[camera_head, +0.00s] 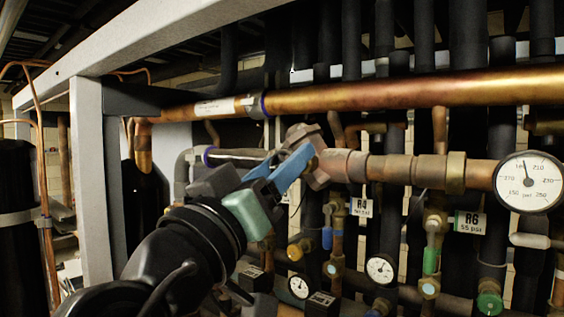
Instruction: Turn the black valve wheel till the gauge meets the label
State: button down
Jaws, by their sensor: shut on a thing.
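My gripper (284,164), with blue fingers, reaches up from the lower left and is shut on the wheel's near side. A large white gauge (527,182) at the right end of this pipe has its needle pointing nearly straight up, slightly left, near the 190 mark. A label (470,222) reading R6, 55 psi hangs left of and below it. Another label (361,206) reads R5; its value is unclear.
A thick copper pipe (420,92) runs above the wheel. Two smaller gauges (380,269) (299,286) sit low among valves and dark vertical pipes. A grey frame post (91,180) and beam (150,37) stand left and above. Space around the wheel is tight.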

jog(key=n+y+p, duration=0.1)
jog(key=n, duration=0.2)
jog(key=n+y+p, duration=0.1)
jog(key=n+y, duration=0.1)
jog(key=n, duration=0.1)
jog(key=shift+r+n+t+y, duration=0.15)
jog(key=shift+n+t+y, duration=0.15)
jog(key=shift+n+y+p, duration=0.6)
jog(key=shift+n+p, duration=0.45)
jog(key=shift+n, duration=0.45)
jog(key=shift+f, duration=0.2)
jog(key=shift+c, duration=1.5)
grip_release()
jog(key=shift+s+a, duration=0.1)
jog(key=b+v, duration=0.5)
jog(key=v, duration=0.7)
jog(key=shift+s+b, duration=0.35)
jog(key=shift+s, duration=0.05)
